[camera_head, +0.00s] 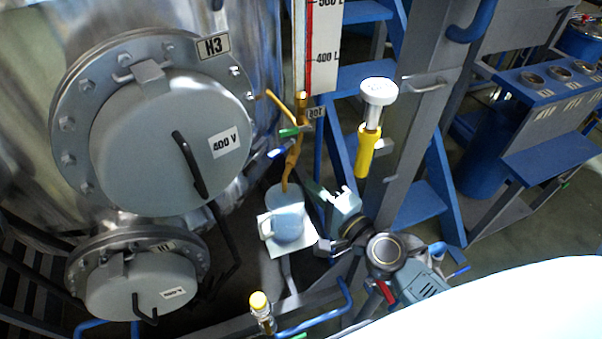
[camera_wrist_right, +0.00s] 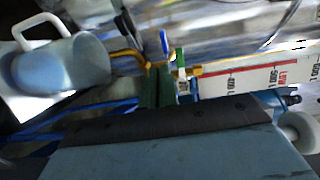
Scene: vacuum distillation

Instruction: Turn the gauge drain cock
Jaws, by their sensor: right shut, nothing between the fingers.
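The level gauge (camera_head: 309,50) is a white scale with a red strip beside the tank. At its foot is brass pipework (camera_head: 293,157) with a green lever (camera_head: 289,133) and a blue lever (camera_head: 277,153); which belongs to the drain cock I cannot tell for sure. The levers also show in the right wrist view, green (camera_wrist_right: 180,57) and blue (camera_wrist_right: 164,42). My right gripper (camera_head: 311,187) is shut and empty, below and right of the levers. In the wrist view its dark green fingers (camera_wrist_right: 158,86) lie close before the brass pipe; contact is unclear. My left gripper is out of view.
A translucent mug (camera_head: 287,222) stands on a white plate (camera_head: 272,246) below the brass outlet. Flanged covers (camera_head: 165,140) are on the tank at left. A grey post (camera_head: 405,130) and a yellow, white-capped fitting (camera_head: 366,150) stand right of the gauge.

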